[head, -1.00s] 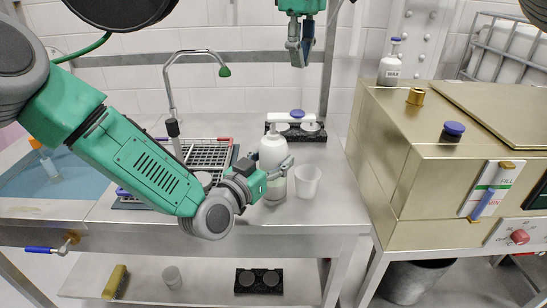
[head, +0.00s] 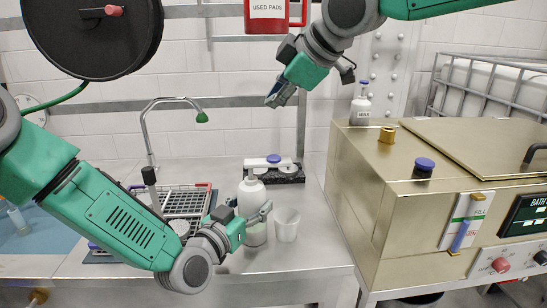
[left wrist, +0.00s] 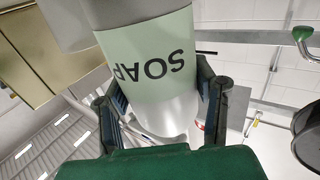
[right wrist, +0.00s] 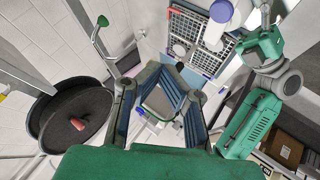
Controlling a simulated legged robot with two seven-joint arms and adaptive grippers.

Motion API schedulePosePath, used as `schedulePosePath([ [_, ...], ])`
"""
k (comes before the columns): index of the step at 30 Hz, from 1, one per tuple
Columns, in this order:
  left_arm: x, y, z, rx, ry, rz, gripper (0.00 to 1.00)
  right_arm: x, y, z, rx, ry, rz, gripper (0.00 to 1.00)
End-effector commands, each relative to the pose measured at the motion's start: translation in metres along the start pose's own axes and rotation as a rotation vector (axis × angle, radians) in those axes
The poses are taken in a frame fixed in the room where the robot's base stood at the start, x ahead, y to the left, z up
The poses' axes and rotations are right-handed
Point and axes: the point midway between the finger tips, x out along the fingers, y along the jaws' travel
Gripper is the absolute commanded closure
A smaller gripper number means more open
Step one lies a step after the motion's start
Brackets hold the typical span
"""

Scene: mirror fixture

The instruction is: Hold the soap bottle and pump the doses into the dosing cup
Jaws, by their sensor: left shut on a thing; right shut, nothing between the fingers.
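The white soap bottle (head: 255,228) stands upright on the steel counter, its pump head (head: 264,163) and spout toward the right. My left gripper (head: 262,214) is shut around its body. In the left wrist view the bottle's green SOAP label (left wrist: 150,62) appears upside down between the fingers. The translucent dosing cup (head: 286,226) stands just right of the bottle, apart from it; its contents cannot be told. My right gripper (head: 276,98) is shut and empty, in the air well above the bottle, tilted down to the left; its fingers (right wrist: 165,100) also show in the right wrist view.
A black holder (head: 288,175) with a blue-capped item sits behind the cup. A wire rack (head: 185,203) and tap (head: 150,130) are left of the bottle. A brass-coloured bath cabinet (head: 350,190) carrying a wax bottle (head: 360,108) stands right. A hose reel (head: 90,35) hangs upper left.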

Motion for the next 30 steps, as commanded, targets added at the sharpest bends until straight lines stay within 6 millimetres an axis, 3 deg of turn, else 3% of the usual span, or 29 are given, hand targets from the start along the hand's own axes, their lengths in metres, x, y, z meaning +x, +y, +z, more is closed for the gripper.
schedulePosePath([
  [14,0.0,0.0,0.0,0.0,-0.001,0.0,0.9,0.002,-0.003,0.0,-0.009,0.012,0.004,1.0],
  [30,0.0,0.0,0.0,0.0,-0.001,0.0,0.9,0.049,-0.037,0.034,-0.009,0.009,0.002,1.0],
])
